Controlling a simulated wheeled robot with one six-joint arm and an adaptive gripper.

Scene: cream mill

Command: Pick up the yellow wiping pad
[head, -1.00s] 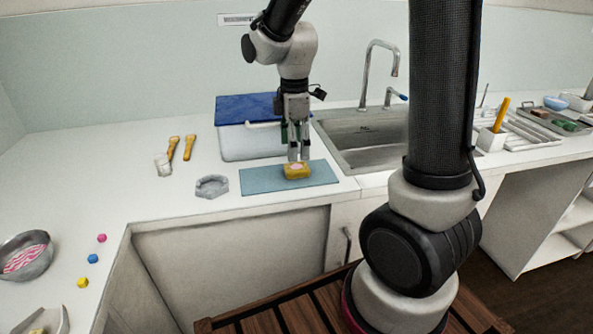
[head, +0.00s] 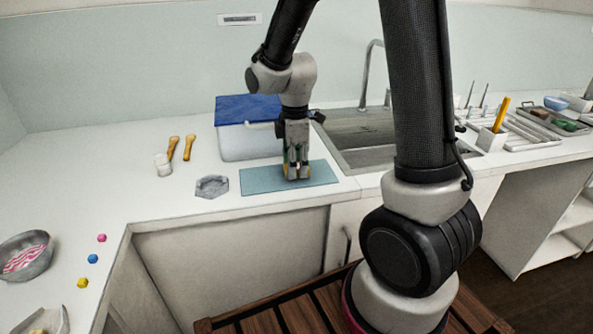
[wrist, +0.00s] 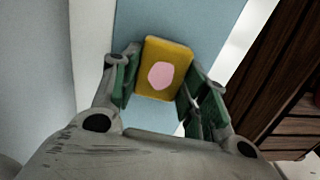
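The yellow wiping pad (wrist: 180,63) is a small yellow block with a pink patch on its upper face. In the wrist view it lies between the two green-lined fingers of my gripper (wrist: 166,85), one finger close along each side. In the head view my gripper (head: 297,174) is down at the blue mat (head: 262,181), and its fingers hide most of the pad. The pad is low over or on the mat. The fingers look open around it, with only narrow gaps; firm contact is not visible.
A blue-lidded bin (head: 245,110) stands just behind my gripper. The sink (head: 360,135) is to the right. A grey dish (head: 212,186) sits left of the mat, with two wooden-handled tools (head: 180,149) beyond it. The mat's right end is clear.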

